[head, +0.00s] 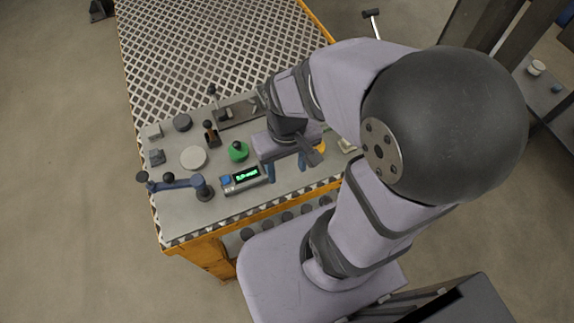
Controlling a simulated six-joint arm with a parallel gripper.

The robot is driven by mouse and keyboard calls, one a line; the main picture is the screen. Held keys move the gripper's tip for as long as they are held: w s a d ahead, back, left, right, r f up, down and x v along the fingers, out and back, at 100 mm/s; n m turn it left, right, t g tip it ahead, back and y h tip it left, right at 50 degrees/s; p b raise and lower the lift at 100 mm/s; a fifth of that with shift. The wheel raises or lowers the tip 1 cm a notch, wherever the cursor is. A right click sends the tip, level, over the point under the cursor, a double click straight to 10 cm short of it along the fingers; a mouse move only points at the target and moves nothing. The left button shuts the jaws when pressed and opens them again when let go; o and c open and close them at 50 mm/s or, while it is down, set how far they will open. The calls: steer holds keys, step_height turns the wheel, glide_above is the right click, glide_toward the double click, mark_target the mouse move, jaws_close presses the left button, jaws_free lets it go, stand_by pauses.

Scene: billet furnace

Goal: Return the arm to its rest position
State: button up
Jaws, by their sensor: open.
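My gripper (287,171) is at the end of my lavender-grey arm, over the right part of the bench's grey plate (228,204). Its two blue fingers are spread apart, with nothing seen between them. They point down just right of a small box with a lit green display (243,178). My arm folds back from there through a large dark joint on the right. The arm hides part of the bench's right side.
The orange-framed bench (200,251) has a mesh top (215,50) at the back. The plate carries a green knob (238,152), a pale disc (193,157), a dark disc (182,122) and a blue-grey lever (172,184). A dark rack (478,22) stands at right.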

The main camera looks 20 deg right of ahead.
steer(key=shift+s, duration=0.1)
step_height(320, 180, up, 6)
steer(key=p, duration=0.6)
step_height(320, 180, down, 11)
steer(key=b, duration=1.1)
steer(key=shift+f, duration=0.15)
